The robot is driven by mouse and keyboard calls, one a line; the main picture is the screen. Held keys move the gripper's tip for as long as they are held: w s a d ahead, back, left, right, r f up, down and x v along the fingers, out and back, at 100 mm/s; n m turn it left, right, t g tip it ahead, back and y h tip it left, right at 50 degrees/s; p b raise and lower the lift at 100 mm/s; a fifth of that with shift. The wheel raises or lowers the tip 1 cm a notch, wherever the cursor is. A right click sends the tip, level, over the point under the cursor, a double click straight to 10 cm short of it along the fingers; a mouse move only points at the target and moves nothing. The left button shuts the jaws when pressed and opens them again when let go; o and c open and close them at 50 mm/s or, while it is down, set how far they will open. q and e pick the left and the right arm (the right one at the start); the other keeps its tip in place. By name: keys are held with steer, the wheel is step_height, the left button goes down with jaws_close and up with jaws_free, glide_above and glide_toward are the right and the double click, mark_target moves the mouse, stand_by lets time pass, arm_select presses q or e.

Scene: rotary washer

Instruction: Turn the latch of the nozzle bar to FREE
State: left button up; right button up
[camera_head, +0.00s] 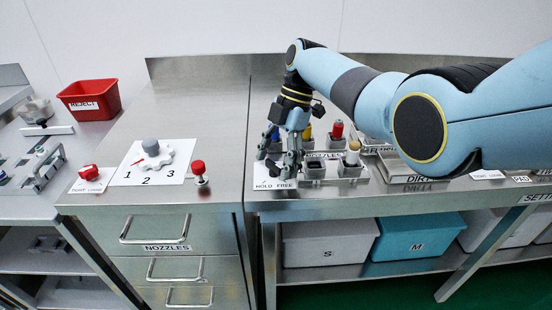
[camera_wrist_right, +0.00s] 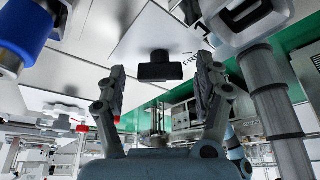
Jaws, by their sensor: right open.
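The latch plate (camera_head: 276,186) is white with the words HOLD and FREE, at the front left of the right-hand bench. In the right wrist view the latch (camera_wrist_right: 160,67) is a small black block on this white plate, with part of the word FREE to its right. In the right wrist view my right gripper (camera_wrist_right: 161,75) is open, a finger on each side of the latch. I cannot tell which way the latch is set. My left gripper is out of view.
A blue one (camera_wrist_right: 25,28) is close in the wrist view. A numbered dial plate (camera_head: 130,177) and a red knob (camera_head: 199,169) are left.

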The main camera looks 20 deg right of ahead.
steer(key=v, duration=1.2)
